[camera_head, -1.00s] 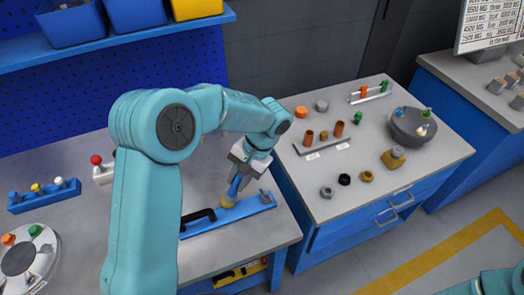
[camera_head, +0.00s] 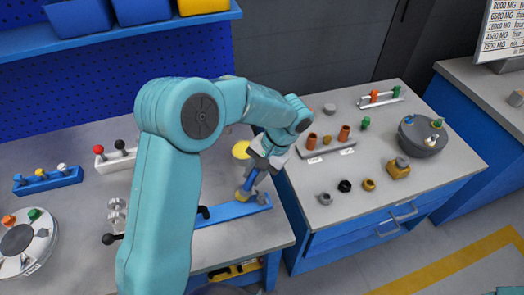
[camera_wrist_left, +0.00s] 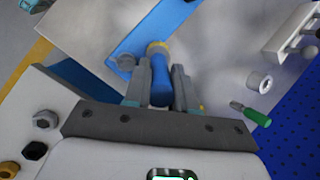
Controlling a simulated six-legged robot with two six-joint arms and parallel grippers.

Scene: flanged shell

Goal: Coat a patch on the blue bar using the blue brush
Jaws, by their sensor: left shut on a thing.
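My left gripper (camera_head: 256,172) is shut on the blue brush (camera_head: 249,184) and holds it with the bristle end down. The yellowish bristle end is at the blue bar (camera_head: 228,212), towards its right end; I cannot tell whether it presses on the surface. The bar lies on the grey bench, and my arm hides part of its left side. In the left wrist view the brush (camera_wrist_left: 160,88) sits between the two fingers (camera_wrist_left: 160,98), with its tip over the edge of the bar (camera_wrist_left: 150,32). My right gripper is not in view.
A black handle (camera_head: 203,213) lies by the bar. A yellow disc (camera_head: 241,150) is behind the brush. A green-handled tool (camera_wrist_left: 250,114) and a white ring (camera_wrist_left: 260,81) lie on the bench. The right-hand bench holds a rack (camera_head: 326,150) and several nuts.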

